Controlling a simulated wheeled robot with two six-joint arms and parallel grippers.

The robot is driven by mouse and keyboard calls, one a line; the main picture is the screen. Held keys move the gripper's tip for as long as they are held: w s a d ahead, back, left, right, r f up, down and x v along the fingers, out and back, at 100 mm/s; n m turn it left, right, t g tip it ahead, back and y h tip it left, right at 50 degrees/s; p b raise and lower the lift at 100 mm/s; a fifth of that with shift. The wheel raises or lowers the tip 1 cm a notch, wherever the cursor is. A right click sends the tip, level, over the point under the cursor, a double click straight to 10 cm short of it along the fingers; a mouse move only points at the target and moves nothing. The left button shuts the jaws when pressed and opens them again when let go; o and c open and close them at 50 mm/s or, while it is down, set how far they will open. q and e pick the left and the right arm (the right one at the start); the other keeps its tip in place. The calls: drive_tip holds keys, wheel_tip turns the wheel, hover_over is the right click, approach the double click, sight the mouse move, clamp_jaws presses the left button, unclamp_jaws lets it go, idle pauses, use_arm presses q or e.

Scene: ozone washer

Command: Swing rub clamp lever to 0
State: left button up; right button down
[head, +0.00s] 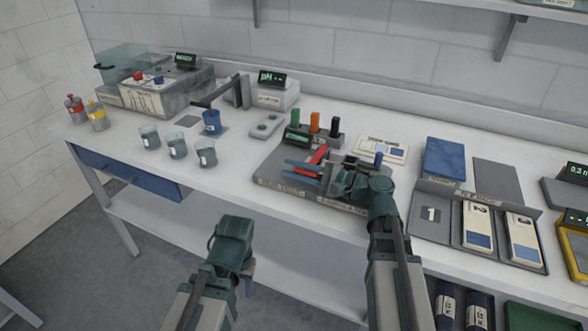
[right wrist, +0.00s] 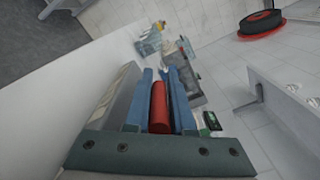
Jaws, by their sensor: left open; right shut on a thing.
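The rub clamp lever is a red bar (head: 319,155) on the grey rub tester base (head: 268,170) at the middle of the bench. My right gripper (head: 304,168) is shut on this lever, with its blue fingers on either side. In the right wrist view the red lever (right wrist: 158,108) lies lengthwise between the blue fingers. The gripper and wrist hide part of the tester, and I cannot read a 0 mark. My left gripper (head: 248,280) is low in front of the bench, away from the tester; its fingers are mostly hidden.
Green, orange and black upright pegs (head: 315,122) stand just behind the lever. A blue knob (head: 379,158) is to the right of it. Several cups (head: 177,147) stand to the left. A rack with numbered cards (head: 478,224) lies to the right. The bench front between cups and tester is clear.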

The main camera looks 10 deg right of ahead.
drive_tip(key=shift+w, duration=0.1)
drive_tip(key=c, duration=0.8)
unclamp_jaws()
drive_tip(key=shift+d, duration=0.1)
drive_tip(key=v, duration=1.3)
drive_tip(key=shift+s+d, duration=0.3)
drive_tip(key=shift+s, duration=0.1)
